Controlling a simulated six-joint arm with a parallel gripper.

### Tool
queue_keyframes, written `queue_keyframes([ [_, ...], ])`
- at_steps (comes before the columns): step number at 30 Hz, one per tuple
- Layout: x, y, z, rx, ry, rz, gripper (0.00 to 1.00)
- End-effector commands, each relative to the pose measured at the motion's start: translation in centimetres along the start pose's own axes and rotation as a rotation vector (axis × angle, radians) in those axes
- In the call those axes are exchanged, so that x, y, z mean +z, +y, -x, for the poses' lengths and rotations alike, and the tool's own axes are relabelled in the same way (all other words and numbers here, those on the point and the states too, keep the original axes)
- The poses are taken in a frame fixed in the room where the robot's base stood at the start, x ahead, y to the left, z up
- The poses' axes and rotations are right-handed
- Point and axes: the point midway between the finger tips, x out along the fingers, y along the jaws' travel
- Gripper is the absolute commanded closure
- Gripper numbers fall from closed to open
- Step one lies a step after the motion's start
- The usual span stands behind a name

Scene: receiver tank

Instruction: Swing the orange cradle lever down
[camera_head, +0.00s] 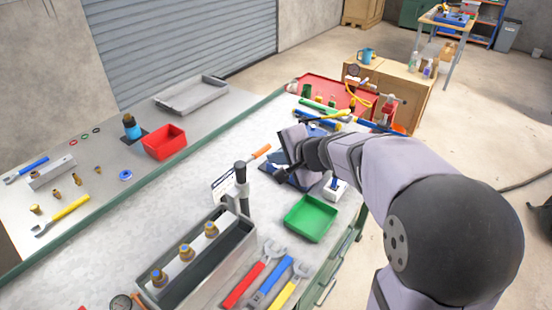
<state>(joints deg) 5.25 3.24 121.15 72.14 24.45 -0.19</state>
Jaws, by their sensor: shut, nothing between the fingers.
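The orange lever (261,151) shows as a short orange bar on the workbench, just left of my gripper. It slants up to the right, with a thin grey part at its lower left end. The picture is too small to tell its exact angle or what it pivots on. My gripper (279,174) is shut and empty at the end of my arm, which reaches in from the right. It is right of and a little below the lever in the picture, and looks apart from it. My wrist covers part of the dark blue piece (303,181) beneath it.
A grey trough (243,262) with brass-topped fittings and a dark-capped post (240,178) stand left of my gripper. A green tray (311,218) and several wrenches (268,282) lie nearer. A red tray (316,86) with tools lies behind. Bare bench (185,205) is left.

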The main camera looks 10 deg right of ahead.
Motion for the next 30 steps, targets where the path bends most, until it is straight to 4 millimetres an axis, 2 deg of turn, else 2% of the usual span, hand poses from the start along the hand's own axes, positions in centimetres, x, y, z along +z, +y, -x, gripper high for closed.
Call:
queue_keyframes([
  [13, -1.1, -1.4, -2.3, 0.001, -0.232, 0.182, 1.0],
  [30, -0.7, -4.2, -5.3, 0.001, -0.582, 0.457, 1.0],
])
